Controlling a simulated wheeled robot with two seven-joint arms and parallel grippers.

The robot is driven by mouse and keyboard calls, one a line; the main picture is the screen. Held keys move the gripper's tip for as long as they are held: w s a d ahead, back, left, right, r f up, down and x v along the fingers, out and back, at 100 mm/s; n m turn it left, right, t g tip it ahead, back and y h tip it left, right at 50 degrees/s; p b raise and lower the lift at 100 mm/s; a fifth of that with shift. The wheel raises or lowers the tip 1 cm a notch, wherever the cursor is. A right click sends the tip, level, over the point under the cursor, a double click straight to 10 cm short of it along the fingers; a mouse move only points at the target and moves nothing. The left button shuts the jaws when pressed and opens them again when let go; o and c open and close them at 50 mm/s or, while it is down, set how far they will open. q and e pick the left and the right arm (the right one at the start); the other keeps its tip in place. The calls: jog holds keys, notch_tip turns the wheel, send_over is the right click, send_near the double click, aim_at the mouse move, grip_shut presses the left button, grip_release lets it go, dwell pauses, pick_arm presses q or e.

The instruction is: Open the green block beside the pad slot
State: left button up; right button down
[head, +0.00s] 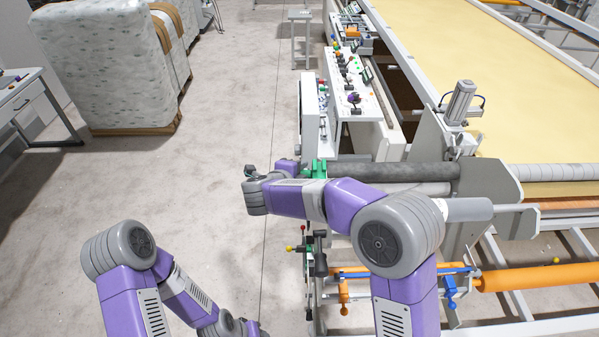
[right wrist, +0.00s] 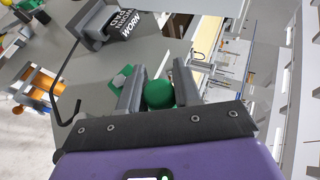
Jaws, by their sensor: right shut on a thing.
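The green block shows at the side of the gantry in the head view (head: 318,168), partly hidden by my right arm. In the right wrist view, a round green knob (right wrist: 160,94) sits between the two grey fingers of my right gripper (right wrist: 160,72), which is shut on it. A flat green piece (right wrist: 121,78) lies on the grey panel just left of the fingers. I cannot tell how far the block is open, and the pad slot is not clearly seen. My left arm is low in the head view, with its jaws out of sight.
A dark tag reading "WORN" (right wrist: 124,24) and a bent black rod (right wrist: 66,112) stand near my right gripper. A dark roller (head: 400,172) lies right of the block. A control panel (head: 352,90) stands behind.

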jog(key=shift+s+f, duration=0.1)
jog(key=shift+f, duration=0.4)
jog(key=c, duration=1.1)
grip_release()
jog(key=shift+o, duration=1.2)
jog(key=shift+w+r, duration=0.15)
jog(key=shift+w, duration=0.05)
jog(key=shift+s+r, duration=0.1)
jog(key=v, duration=0.7)
jog(key=shift+b, duration=0.4)
jog(key=shift+s+a, duration=0.1)
